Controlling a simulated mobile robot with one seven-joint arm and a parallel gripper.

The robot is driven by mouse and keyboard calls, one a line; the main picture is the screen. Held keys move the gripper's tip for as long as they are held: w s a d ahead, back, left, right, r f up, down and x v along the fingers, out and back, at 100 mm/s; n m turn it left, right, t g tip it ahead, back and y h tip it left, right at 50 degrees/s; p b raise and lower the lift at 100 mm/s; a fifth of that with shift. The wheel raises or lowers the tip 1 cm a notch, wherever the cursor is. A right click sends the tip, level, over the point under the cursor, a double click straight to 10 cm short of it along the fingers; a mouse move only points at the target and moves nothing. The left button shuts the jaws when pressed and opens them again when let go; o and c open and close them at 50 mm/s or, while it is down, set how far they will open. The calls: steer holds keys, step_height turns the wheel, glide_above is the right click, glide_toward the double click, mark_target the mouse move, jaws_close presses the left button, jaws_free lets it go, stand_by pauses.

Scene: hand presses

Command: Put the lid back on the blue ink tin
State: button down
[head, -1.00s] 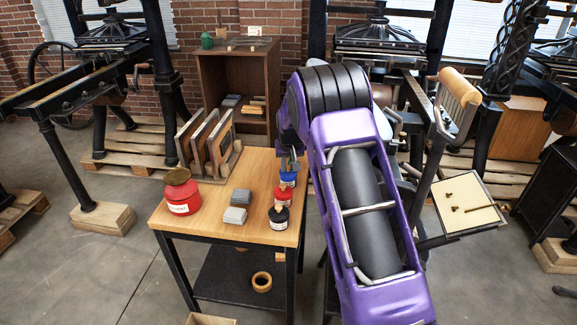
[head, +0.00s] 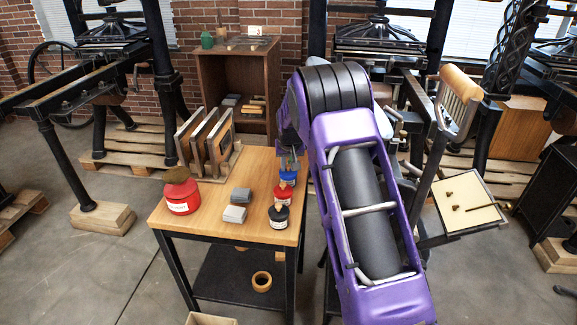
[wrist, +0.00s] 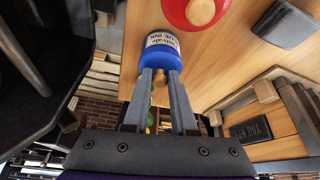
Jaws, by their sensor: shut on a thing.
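The blue ink tin (wrist: 163,42) stands on the wooden table with its white label showing in the wrist view. It shows small in the head view (head: 289,177). My gripper (wrist: 172,78) is shut at the tin's top on a small wooden knob, which looks like the knob of the blue lid (wrist: 174,62). The lid sits at the top of the tin. I cannot tell whether a gap is left between them. In the head view my gripper (head: 289,162) is small and partly hidden by my arm.
A red tin with a wooden knob (head: 281,196) stands close to the blue one, and a black tin (head: 278,216) is in front. Upright frames (head: 205,142) stand at the table's back.

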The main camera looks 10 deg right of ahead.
steer(key=c, duration=0.6)
jaws_free()
steer(key=shift+c, duration=0.2)
steer(key=o, duration=0.5)
steer(key=shift+r+p, duration=1.8)
steer(key=shift+r, duration=1.65)
